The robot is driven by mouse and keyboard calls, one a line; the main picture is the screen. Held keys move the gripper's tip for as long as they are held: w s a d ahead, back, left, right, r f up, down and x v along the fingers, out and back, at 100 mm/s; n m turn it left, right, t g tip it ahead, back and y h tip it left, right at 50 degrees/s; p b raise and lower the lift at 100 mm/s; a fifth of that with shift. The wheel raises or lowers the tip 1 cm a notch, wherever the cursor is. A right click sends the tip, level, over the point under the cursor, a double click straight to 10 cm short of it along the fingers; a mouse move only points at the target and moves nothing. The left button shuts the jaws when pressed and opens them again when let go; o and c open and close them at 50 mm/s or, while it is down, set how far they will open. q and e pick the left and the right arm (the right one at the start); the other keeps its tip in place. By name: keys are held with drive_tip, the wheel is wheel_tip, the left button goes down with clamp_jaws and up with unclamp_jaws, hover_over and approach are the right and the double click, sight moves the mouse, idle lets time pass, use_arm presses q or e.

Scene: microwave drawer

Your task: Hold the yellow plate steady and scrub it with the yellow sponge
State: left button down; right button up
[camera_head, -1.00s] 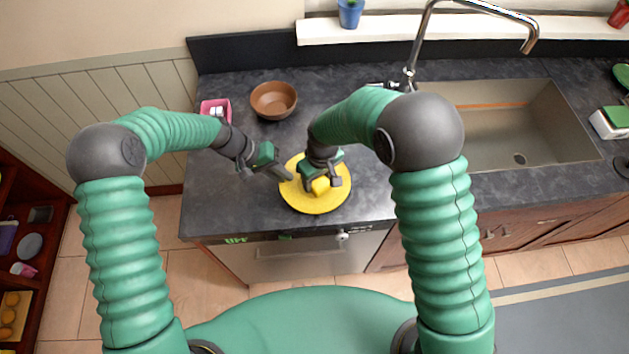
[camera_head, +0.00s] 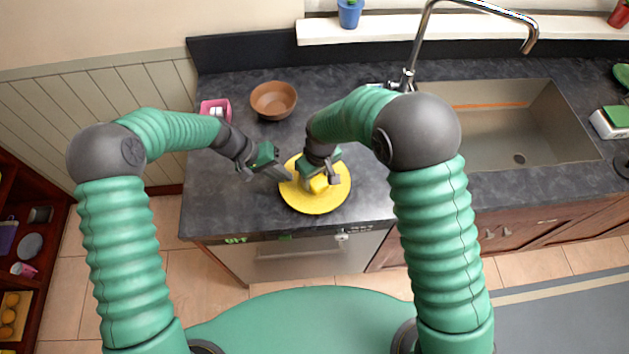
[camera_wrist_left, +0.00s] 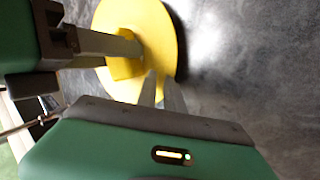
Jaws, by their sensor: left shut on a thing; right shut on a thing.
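The round yellow plate (camera_head: 318,202) lies on the dark counter near its front edge. My left gripper (camera_head: 287,177) reaches in from the left and is shut on the plate's left rim. In the left wrist view its fingers (camera_wrist_left: 160,92) meet the edge of the plate (camera_wrist_left: 157,30). My right gripper (camera_head: 322,180) is above the plate, shut on the yellow sponge (camera_head: 319,185). In the left wrist view the sponge (camera_wrist_left: 122,68) is at the plate's surface between the right fingers. My right gripper hides part of the sponge and plate in the head view.
A brown bowl (camera_head: 273,101) and a pink container (camera_head: 215,110) stand behind on the counter. The sink (camera_head: 515,140) with a tall faucet (camera_head: 412,60) is at the right. The counter (camera_head: 225,205) left of the plate is clear.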

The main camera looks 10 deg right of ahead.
use_arm(q)
drive_tip(key=shift+f, duration=0.1)
use_arm(e)
drive_tip(key=shift+w+a, duration=0.2)
drive_tip(key=shift+w, duration=0.1)
drive_tip(key=shift+s+d, duration=0.4)
drive_tip(key=shift+s, duration=0.35)
drive_tip(key=shift+w+a, duration=0.45)
drive_tip(key=shift+w, duration=0.35)
wheel_tip(320, 180, up, 6)
drive_tip(key=shift+f, duration=0.1)
drive_tip(key=d, duration=0.9)
